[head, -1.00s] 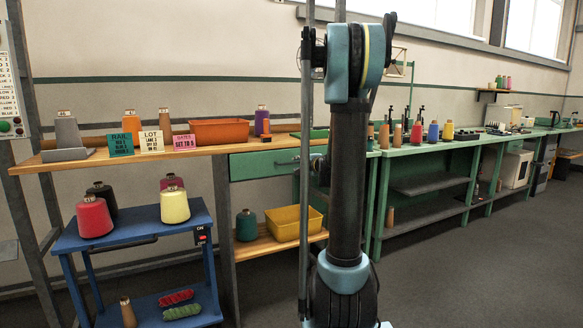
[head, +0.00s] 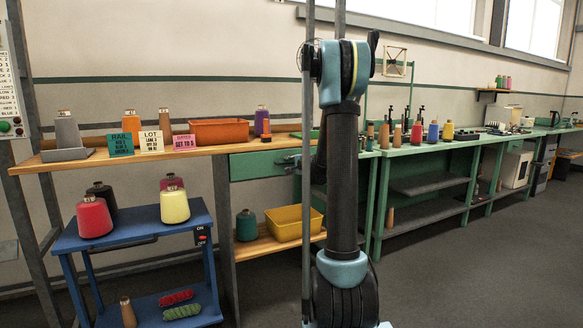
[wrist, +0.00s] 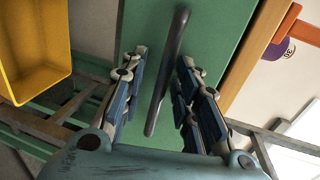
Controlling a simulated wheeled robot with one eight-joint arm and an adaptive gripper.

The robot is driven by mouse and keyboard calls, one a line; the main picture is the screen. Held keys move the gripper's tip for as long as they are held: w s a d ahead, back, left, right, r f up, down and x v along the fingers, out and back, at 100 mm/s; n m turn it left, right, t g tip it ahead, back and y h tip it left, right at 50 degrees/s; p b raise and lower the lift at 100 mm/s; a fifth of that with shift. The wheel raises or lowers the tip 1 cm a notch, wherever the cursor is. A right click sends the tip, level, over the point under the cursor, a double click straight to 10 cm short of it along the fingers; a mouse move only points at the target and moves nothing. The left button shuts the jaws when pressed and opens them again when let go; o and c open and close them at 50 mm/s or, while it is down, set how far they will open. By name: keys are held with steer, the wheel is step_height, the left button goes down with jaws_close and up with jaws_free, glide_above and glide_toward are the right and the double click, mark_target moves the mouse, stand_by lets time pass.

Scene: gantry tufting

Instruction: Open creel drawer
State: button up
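The creel drawer has a green front (head: 255,165) under the wooden shelf in the head view. It looks flush, and its front also fills the middle of the wrist view (wrist: 215,30). Its dark bar handle (wrist: 165,75) runs slantwise between my gripper's fingers. My gripper (wrist: 162,62) is open, with one finger on each side of the handle and visible gaps to both. In the head view my gripper (head: 290,161) is small at the drawer's right part, partly hidden by my arm.
An orange bin (head: 220,132), cones and cards stand on the wooden shelf (head: 90,159) above. A yellow bin (head: 293,222) and a green cone (head: 246,226) sit on the lower shelf. A blue cart (head: 135,230) with cones stands at the left. Floor at the right is clear.

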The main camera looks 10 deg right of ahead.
jaws_close()
steer(key=f+v, duration=0.2)
steer(key=v, duration=0.7)
steer(key=f+v, duration=0.1)
steer(key=v, duration=0.8)
steer(key=shift+s+f, duration=0.4)
steer(key=shift+s, duration=0.1)
steer(key=shift+d, duration=0.15)
jaws_free()
steer(key=v, duration=1.1)
steer(key=shift+s, duration=0.3)
